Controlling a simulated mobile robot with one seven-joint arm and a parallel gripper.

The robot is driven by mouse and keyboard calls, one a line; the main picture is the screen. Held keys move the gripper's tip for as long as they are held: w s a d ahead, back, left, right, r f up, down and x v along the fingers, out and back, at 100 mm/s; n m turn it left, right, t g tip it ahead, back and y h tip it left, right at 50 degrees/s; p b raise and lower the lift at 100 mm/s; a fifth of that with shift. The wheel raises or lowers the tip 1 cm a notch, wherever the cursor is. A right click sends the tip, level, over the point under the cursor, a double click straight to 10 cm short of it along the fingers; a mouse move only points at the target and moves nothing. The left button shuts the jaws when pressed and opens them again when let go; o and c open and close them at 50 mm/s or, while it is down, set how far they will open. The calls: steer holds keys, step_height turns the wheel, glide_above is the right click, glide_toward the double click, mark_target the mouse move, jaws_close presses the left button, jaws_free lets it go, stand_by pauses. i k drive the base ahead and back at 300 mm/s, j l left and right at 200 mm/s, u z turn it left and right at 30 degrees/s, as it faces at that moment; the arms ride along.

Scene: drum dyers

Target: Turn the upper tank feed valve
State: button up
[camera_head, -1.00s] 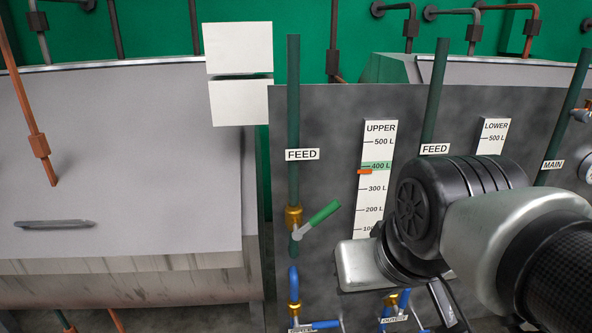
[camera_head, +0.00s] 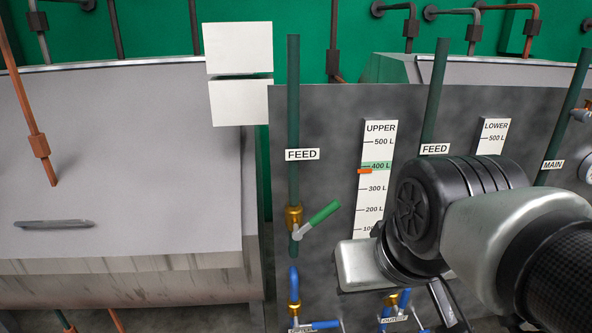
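The upper tank feed valve (camera_head: 294,217) is a brass body on the green vertical pipe labelled FEED (camera_head: 302,155), left of the UPPER gauge. Its green-handled lever (camera_head: 322,213) points up and to the right, tilted away from the pipe.
A second FEED pipe (camera_head: 434,105) and the LOWER gauge (camera_head: 492,135) are partly behind my arm. The MAIN pipe (camera_head: 563,115) is at the right. Blue pipes (camera_head: 294,285) run below the valve. A large grey tank (camera_head: 125,160) fills the left.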

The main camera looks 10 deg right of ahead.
mark_target(297, 234)
steer(key=i+j+z, duration=0.15)
steer(key=i+j, duration=0.5)
steer(key=j, duration=0.15)
steer(key=l+u, duration=0.1)
steer(key=i, duration=0.05)
